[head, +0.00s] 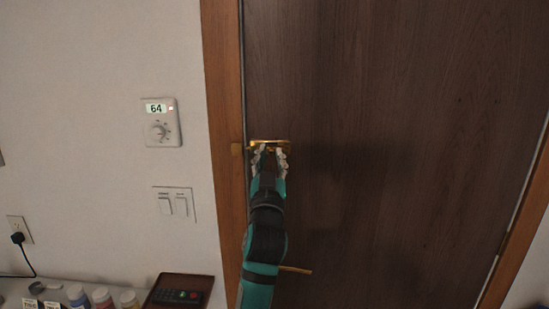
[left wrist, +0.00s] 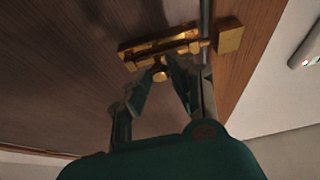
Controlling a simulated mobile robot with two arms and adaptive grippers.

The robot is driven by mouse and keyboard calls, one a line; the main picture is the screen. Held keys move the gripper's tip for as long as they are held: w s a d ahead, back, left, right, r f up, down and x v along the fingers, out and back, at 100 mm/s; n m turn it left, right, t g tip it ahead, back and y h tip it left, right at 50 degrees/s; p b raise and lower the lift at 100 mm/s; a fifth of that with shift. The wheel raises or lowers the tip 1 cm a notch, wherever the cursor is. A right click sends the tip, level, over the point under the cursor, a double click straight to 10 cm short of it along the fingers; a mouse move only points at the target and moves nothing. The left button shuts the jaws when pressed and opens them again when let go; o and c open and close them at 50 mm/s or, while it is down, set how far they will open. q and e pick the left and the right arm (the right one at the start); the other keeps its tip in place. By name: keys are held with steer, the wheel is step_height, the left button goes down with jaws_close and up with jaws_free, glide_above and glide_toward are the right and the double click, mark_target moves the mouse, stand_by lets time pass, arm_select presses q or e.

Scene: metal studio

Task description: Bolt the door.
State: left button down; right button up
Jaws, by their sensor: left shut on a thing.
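A dark brown door (head: 400,120) stands shut in a lighter wooden frame (head: 222,90). A brass sliding bolt (head: 270,142) is mounted near the door's left edge; it also shows in the left wrist view (left wrist: 150,47). A brass keeper block (head: 237,149) sits on the frame beside it, at the right in the left wrist view (left wrist: 230,38). The bolt's rod points at the keeper; I cannot tell whether it enters it. My left gripper (head: 270,152) is shut on the bolt's knob (left wrist: 158,74), just below the bolt's plate. My right gripper is not in view.
A brass door handle (head: 297,270) sticks out lower down, right of my left arm. A thermostat (head: 160,122) and light switches (head: 174,204) are on the wall. A tray with a remote (head: 178,296) and several small containers stand below.

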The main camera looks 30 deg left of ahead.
arm_select(q)
steer(key=shift+s+a, duration=0.3)
steer(key=shift+a, duration=0.25)
steer(key=shift+s+a, duration=0.3)
steer(key=shift+a, duration=0.2)
steer(key=c, duration=1.5)
jaws_free()
steer(key=o, duration=0.3)
steer(key=shift+s+a, duration=0.15)
steer(key=shift+a, duration=0.1)
steer(key=v, duration=0.7)
steer(key=shift+d, duration=0.2)
steer(key=shift+s+f, duration=0.1)
steer(key=shift+s, duration=0.1)
